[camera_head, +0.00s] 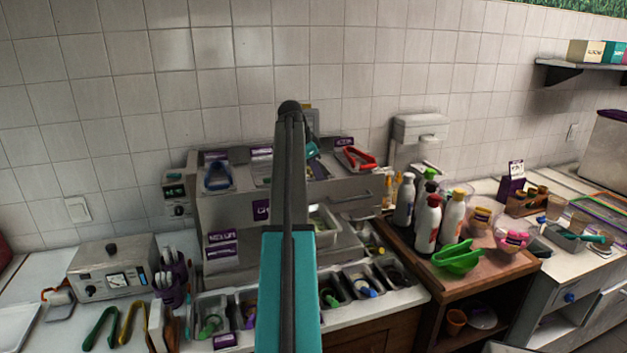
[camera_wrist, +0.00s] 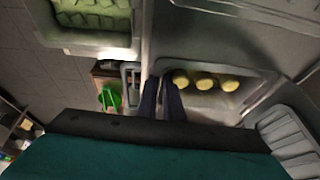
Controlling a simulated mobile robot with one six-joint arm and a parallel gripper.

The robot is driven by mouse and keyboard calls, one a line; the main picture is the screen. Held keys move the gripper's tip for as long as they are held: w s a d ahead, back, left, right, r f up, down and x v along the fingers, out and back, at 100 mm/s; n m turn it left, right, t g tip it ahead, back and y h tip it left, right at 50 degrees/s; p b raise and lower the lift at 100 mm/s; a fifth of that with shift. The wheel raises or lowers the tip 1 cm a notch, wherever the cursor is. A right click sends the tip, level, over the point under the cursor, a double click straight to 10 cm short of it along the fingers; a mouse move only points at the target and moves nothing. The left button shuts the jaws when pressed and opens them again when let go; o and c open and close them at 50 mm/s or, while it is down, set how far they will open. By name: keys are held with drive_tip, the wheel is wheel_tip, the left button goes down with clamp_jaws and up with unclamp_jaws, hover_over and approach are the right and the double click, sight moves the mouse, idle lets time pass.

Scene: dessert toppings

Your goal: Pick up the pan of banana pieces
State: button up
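In the wrist view the pan of banana pieces (camera_wrist: 205,98) is a pale metal tray with several round yellow banana pieces (camera_wrist: 204,80) in it. My gripper (camera_wrist: 161,82) has two dark fingers at the pan's left end. The fingers are close together with a narrow gap, and the pan's end rim lies at their tips. I cannot tell whether they clamp it. In the head view my arm hides the gripper; a pale pan (camera_head: 325,226) shows partly just right of the arm, in the steel topping unit (camera_head: 345,191).
In the wrist view a pan of green pieces (camera_wrist: 92,14) is at upper left and an empty-looking pan (camera_wrist: 284,137) at right. In the head view, topping bins (camera_head: 345,290) line the counter front.

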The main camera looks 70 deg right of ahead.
drive_tip(key=shift+r, duration=0.1)
clamp_jaws()
idle(1.4)
drive_tip(key=shift+r, duration=0.15)
